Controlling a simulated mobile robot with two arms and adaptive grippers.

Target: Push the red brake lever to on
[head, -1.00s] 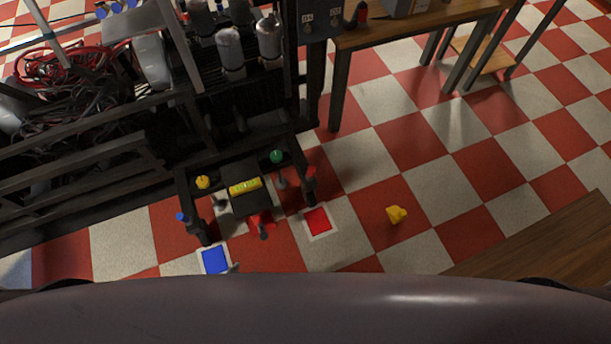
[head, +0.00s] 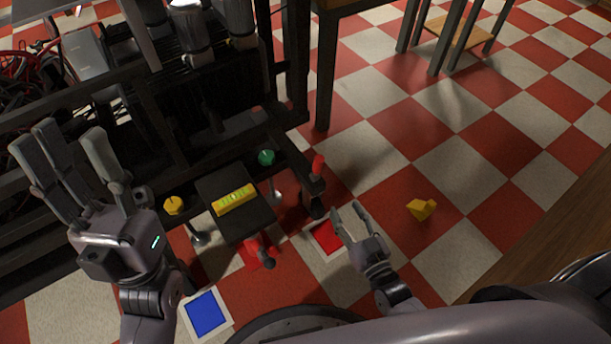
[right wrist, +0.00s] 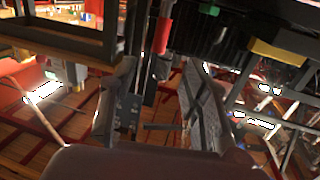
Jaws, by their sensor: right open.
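The red brake lever (head: 318,166) is a short red handle on a dark post at the right end of the black frame. It stands roughly upright. In the right wrist view its red grip (right wrist: 162,36) shows near the top, beyond the fingers. My right gripper (head: 349,220) is open and empty, below and right of the lever and apart from it. Its fingers also show in the right wrist view (right wrist: 158,92), spread apart. My left gripper (head: 72,152) is raised at the left with its fingers spread, open and empty. It hides the frame's left end.
The black frame carries a yellow knob (head: 173,206), a green knob (head: 266,157) and a dark box with a yellow label (head: 234,199). A red floor card (head: 326,240), blue card (head: 206,313) and yellow block (head: 421,209) lie nearby. Checkered floor at right is mostly clear.

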